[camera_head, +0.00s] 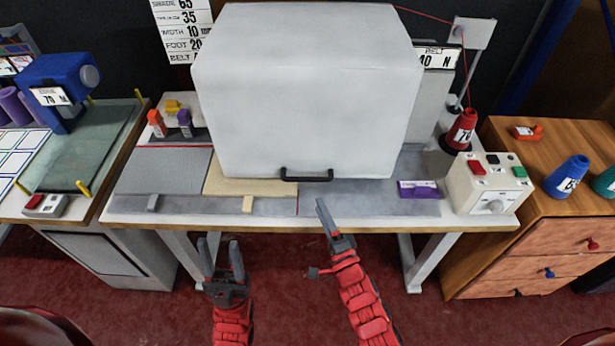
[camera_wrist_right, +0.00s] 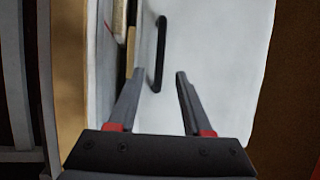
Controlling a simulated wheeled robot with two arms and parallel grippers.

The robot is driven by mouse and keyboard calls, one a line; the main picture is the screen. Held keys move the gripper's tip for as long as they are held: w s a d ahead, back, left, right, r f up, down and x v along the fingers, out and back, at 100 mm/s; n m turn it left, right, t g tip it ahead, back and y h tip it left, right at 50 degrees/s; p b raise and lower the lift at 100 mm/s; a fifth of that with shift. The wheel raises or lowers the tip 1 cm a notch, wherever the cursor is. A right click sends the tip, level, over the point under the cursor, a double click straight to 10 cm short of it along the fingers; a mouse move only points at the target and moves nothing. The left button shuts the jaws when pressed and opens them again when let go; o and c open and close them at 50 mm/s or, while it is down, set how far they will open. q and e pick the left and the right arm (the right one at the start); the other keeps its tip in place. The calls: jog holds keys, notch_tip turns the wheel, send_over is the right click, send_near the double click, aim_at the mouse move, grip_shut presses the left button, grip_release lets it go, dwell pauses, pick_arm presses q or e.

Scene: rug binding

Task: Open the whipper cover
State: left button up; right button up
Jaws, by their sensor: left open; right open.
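The whipper cover (camera_head: 305,90) is a large white box-shaped hood standing closed on the sewing table. Its black handle (camera_head: 307,175) is at the bottom of its front face. In the right wrist view the handle (camera_wrist_right: 161,54) lies ahead of the fingertips, a little left of the middle, with the white cover (camera_wrist_right: 215,50) behind it. My right gripper (camera_head: 323,206) is open and empty, just in front of and below the handle, apart from it. The right wrist view shows its two fingers (camera_wrist_right: 157,76) spread. My left gripper (camera_head: 219,245) is open and empty, in front of the table edge.
A purple block (camera_head: 419,190) and a control box (camera_head: 487,184) with colored buttons sit right of the cover. A red thread cone (camera_head: 463,129) stands behind the box. A wooden drawer cabinet (camera_head: 560,240) is at the right, a blue machine (camera_head: 62,88) at the left.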

aim_at(307, 178)
jog(key=p+x, duration=0.1)
jog(key=x, duration=0.9)
jog(key=shift+w, duration=0.1)
grip_shut()
dwell(1.1)
